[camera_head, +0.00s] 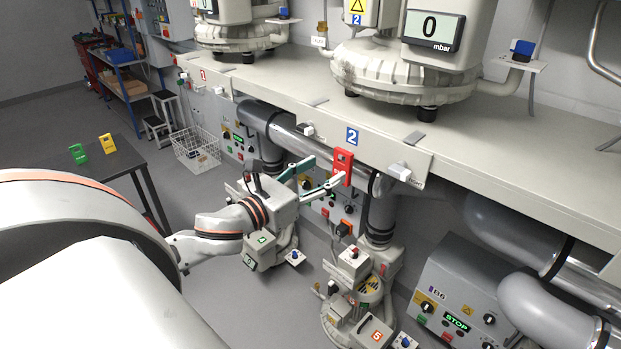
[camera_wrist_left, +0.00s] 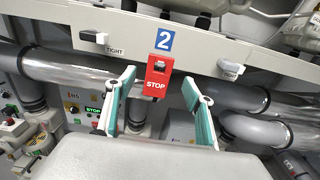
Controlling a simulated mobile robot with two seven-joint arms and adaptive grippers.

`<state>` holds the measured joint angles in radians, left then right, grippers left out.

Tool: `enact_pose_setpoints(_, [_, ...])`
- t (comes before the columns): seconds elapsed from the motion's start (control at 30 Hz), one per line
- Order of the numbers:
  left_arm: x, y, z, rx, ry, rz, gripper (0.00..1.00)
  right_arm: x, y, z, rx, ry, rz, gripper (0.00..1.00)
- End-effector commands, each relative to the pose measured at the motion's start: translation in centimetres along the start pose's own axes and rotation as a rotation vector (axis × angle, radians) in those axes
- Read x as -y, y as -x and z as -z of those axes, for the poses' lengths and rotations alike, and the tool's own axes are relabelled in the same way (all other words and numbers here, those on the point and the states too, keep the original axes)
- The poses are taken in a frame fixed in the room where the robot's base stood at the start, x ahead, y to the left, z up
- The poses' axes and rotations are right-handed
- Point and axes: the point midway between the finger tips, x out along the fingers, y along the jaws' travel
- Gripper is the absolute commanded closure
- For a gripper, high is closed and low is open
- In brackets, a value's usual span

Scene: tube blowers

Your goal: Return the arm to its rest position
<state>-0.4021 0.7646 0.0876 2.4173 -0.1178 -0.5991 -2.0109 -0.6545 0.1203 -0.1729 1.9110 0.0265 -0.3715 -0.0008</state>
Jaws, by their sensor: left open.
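My left gripper (camera_head: 326,170) reaches in from the left and is open, with teal-lined fingers spread towards the bench edge. A red STOP tag (camera_head: 343,165) hangs upright at the bench front, just under the blue "2" label (camera_head: 352,137). In the left wrist view the red tag (camera_wrist_left: 158,77) appears between the two spread fingertips of the left gripper (camera_wrist_left: 160,78), with a gap on each side. I cannot tell how far the tag lies beyond the fingertips. My right gripper is not in view.
The long grey bench (camera_head: 480,165) carries large blowers with zero-reading displays. Pipes (camera_head: 382,210) and control boxes (camera_head: 460,290) sit below it. A dark table (camera_head: 95,165) at left holds a green tag (camera_head: 78,153) and a yellow tag (camera_head: 107,143). A wire basket (camera_head: 197,150) stands on the floor.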

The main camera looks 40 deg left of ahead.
Motion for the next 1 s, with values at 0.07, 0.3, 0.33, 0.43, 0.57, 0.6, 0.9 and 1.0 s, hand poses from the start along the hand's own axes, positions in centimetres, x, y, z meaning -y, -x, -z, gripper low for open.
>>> enact_pose_setpoints(0.07, [0.0,1.0,0.1,-0.003,0.002,0.000,0.47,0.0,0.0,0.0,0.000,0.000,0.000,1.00])
enact_pose_setpoints(0.3, [0.0,2.8,0.0,0.000,0.001,0.000,0.47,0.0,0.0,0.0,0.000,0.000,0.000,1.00])
enact_pose_setpoints(0.33, [0.0,2.9,0.0,0.000,0.001,0.000,0.47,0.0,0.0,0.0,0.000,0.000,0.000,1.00])
enact_pose_setpoints(0.43, [0.0,3.1,0.0,0.000,0.001,0.001,0.47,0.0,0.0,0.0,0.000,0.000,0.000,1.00])
enact_pose_setpoints(0.57, [0.0,3.2,0.0,0.000,0.000,0.001,0.47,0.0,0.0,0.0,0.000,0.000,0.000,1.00])
enact_pose_setpoints(0.6, [0.0,3.2,0.0,0.000,0.001,0.001,0.47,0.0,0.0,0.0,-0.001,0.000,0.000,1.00])
enact_pose_setpoints(0.9, [-0.7,3.6,7.6,-0.107,0.441,-0.065,0.47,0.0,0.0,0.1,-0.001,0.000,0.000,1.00])
enact_pose_setpoints(1.0, [-0.4,4.5,13.4,-0.175,0.782,-0.131,0.47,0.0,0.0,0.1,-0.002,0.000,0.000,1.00])
